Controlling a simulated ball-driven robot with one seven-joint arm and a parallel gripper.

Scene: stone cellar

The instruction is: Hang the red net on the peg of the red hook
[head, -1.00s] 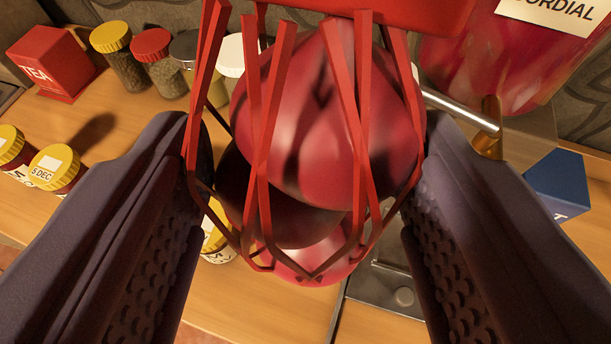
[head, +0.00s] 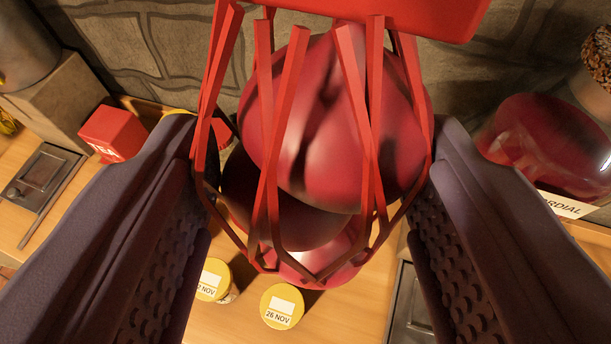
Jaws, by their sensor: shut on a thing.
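My gripper (head: 312,125) has its two dark, ridged fingers on either side of the red net (head: 279,120). It is shut on the net, which keeps its place between the fingers. The net has thick red strands around several dark red, onion-like bulbs (head: 335,110). A flat red band (head: 400,8) at the top of the net is cut off by the upper edge of the view. The contact between fingers and net is partly hidden. I do not see the red hook or its peg.
A red tea box (head: 113,133) stands at left on the wooden surface. Two yellow-lidded jars (head: 282,306) are below the net. A red cordial vessel (head: 548,145) is at right. A stone wall (head: 150,50) rises behind, and a metal fixture (head: 410,310) sits at lower right.

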